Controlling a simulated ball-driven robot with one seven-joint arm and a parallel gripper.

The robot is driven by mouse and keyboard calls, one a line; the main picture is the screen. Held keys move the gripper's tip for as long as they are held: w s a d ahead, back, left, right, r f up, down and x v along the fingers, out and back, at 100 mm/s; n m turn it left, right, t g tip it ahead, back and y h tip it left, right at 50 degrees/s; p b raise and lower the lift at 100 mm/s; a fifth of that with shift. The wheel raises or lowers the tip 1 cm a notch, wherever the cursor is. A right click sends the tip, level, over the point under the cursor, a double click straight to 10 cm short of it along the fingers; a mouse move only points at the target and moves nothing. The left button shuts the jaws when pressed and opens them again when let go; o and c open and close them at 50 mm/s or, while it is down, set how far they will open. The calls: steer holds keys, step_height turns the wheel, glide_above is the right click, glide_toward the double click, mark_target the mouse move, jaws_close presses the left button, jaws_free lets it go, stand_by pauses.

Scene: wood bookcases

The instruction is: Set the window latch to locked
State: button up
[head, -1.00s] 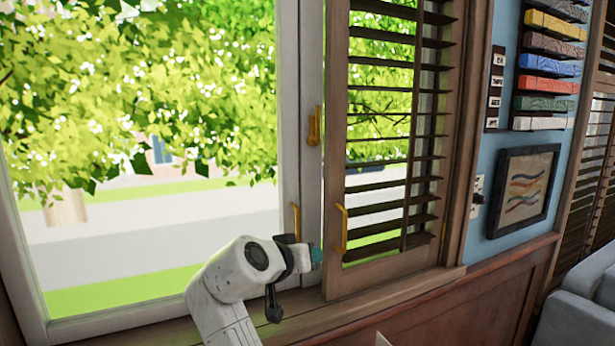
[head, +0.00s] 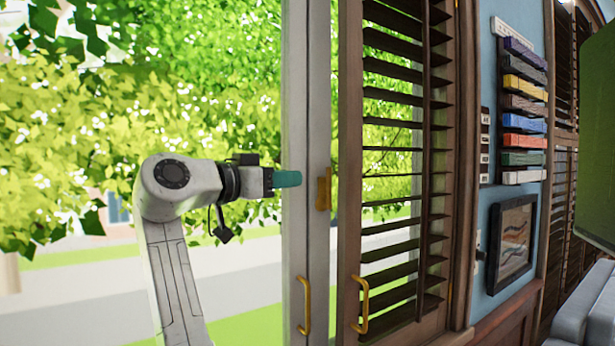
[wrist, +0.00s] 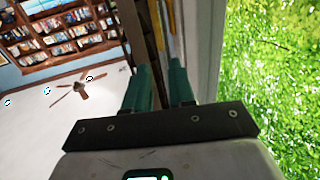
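The brass window latch (head: 323,188) is mounted on the white window frame (head: 317,90), beside the shutter's wooden edge. Its lever appears roughly upright, but I cannot tell its exact setting. My gripper (head: 290,179), with teal fingertips, is just left of the latch at about its height in the head view. In the wrist view my gripper (wrist: 162,72) has its two teal fingers apart with a gap between them. A yellow strip (wrist: 174,25) shows just beyond the fingers there. It may be the latch or a handle. I see nothing held.
A brass handle (head: 304,305) sits low on the window frame, and another (head: 360,305) is on the louvred wooden shutter (head: 350,130) to the right. Colored blocks (head: 524,125) and a framed picture (head: 512,243) hang on the blue wall. A grey sofa (head: 580,305) is at lower right.

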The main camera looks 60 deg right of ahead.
mark_target(329, 187)
steer(key=p+x, duration=0.2)
steer(key=x, duration=0.8)
steer(key=shift+s+d+p, duration=0.1)
steer(key=shift+d+p, duration=0.05)
steer(key=shift+p, duration=0.25)
steer(key=shift+c, duration=0.5)
jaws_close()
